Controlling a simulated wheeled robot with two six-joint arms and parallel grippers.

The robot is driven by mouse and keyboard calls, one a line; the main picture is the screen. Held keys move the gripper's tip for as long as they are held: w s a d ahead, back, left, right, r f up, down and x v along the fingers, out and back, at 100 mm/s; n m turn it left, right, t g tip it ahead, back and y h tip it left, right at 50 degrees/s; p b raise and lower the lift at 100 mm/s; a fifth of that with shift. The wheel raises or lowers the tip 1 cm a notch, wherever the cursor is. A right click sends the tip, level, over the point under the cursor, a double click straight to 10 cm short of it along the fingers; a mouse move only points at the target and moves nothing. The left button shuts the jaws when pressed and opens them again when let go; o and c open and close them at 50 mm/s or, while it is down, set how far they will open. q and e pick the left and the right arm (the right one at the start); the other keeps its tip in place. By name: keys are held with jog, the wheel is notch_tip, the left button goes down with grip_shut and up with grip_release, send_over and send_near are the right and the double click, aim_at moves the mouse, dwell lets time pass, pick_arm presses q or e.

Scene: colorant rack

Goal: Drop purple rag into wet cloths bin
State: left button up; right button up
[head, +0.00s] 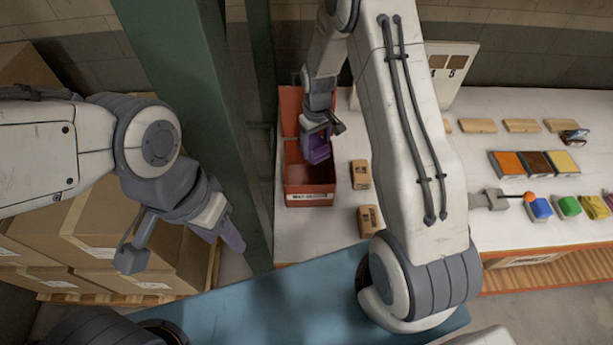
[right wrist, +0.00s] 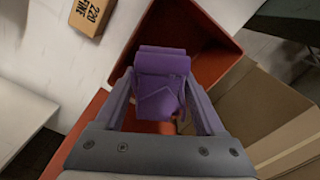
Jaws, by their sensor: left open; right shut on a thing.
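The purple rag (right wrist: 162,82) is pinched between the two fingers of my right gripper (right wrist: 165,105) in the right wrist view, bunched up. In the head view my right gripper (head: 320,142) points down over the red wet cloths bin (head: 309,188) with the purple rag (head: 316,152) at its tips. The bin stands at the table's left end, with a white label on its front. In the right wrist view the bin's red wall (right wrist: 208,22) shows behind the rag. My left gripper (head: 182,246) is open and empty, left of the table near the cardboard boxes.
Two small brown blocks (head: 360,174) lie right of the bin. Blue (head: 540,209), green and yellow cloths and a three-colour tray (head: 535,163) are further right. A green post (head: 200,110) stands between my left arm and the bin. Cardboard boxes (head: 105,230) are stacked at left.

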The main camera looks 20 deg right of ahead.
jog(key=shift+f+b, duration=1.05)
jog(key=shift+f, duration=0.85)
jog(key=shift+s, duration=0.1)
jog(key=o, duration=1.3)
notch_tip(320, 180, up, 10)
jog(key=b, duration=0.3)
jog(key=shift+f, duration=0.1)
jog(key=shift+r, duration=0.4)
jog(key=shift+a, duration=0.1)
